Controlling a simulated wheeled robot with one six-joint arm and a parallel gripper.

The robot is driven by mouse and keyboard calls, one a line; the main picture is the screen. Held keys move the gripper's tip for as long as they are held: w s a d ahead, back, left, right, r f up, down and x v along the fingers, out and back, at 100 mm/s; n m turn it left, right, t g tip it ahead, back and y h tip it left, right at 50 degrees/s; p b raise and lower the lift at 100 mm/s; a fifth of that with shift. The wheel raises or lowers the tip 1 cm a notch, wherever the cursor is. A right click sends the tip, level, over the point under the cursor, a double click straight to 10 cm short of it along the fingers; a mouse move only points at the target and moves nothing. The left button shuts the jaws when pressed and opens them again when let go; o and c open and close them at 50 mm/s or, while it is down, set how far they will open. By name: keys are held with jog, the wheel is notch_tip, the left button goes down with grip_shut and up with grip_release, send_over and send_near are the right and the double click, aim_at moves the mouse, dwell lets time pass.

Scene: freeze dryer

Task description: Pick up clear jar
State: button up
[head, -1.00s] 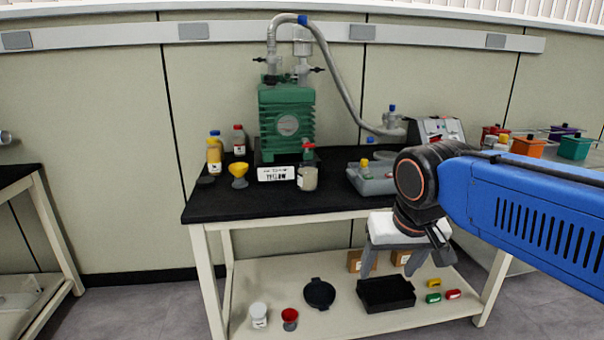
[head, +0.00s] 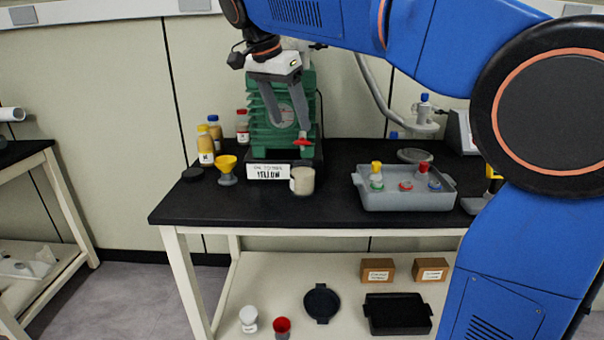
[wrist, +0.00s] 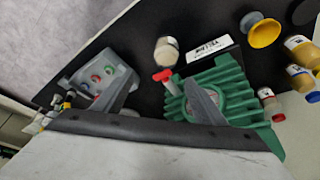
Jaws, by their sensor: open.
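A clear jar (head: 302,181) with pale beige contents stands upright on the black bench top, just right of the white label sign. It also shows in the wrist view (wrist: 166,52), beyond my fingertips. My gripper (head: 289,126) is open and empty, pointing down in front of the green pump, above the jar in the picture. Its two spread fingers (wrist: 157,79) show in the wrist view with nothing between them but part of the pump and a red handle. No finger touches the jar.
The green pump (head: 262,137) with a red handle (head: 303,141) is close behind the jar. The sign (head: 268,171) and yellow funnel (head: 227,165) stand left. Bottles (head: 206,145) stand farther left. A grey tray (head: 405,199) holds capped flasks at right. The front bench strip is clear.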

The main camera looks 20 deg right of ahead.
aim_at(303, 163)
jog(key=x, duration=0.5)
jog(key=w+x, duration=0.1)
jog(key=x, duration=1.1)
jog(key=shift+w+a+r, duration=0.1)
jog(key=shift+w+a, duration=0.15)
jog(key=shift+w, duration=0.05)
jog(key=c, duration=1.1)
jog(key=shift+r, duration=0.25)
